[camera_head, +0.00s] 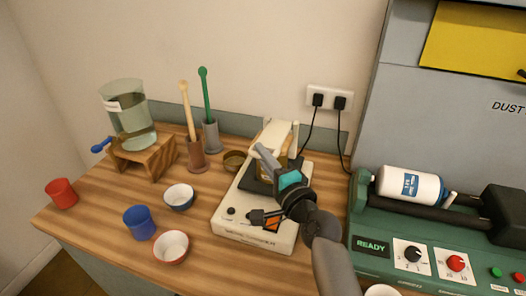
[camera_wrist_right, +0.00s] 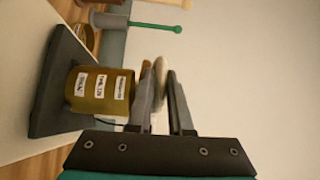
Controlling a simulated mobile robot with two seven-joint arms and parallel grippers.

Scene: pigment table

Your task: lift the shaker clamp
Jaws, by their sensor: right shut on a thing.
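The shaker (camera_head: 255,237) is a cream box with a dark platform on the worktop in the head view. An amber jar (camera_wrist_right: 100,88) with white labels stands on its dark plate (camera_wrist_right: 50,85). The cream shaker clamp (camera_head: 279,134) is above and behind the jar, its bar looking tilted. My right gripper (camera_head: 268,158) reaches in from the front right and covers part of the jar and clamp. In the right wrist view, the gripper's fingers (camera_wrist_right: 163,95) are shut on a pale piece of the clamp (camera_wrist_right: 160,72), beside the jar's top. My left gripper is out of view.
Left of the shaker are a white-blue bowl (camera_head: 179,196), a white-red bowl (camera_head: 171,246), blue cup (camera_head: 140,222), red cup (camera_head: 62,193) and pestle holders (camera_head: 195,155). A water vessel (camera_head: 130,118) stands on a wooden stand. A green roller machine (camera_head: 385,225) is at right.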

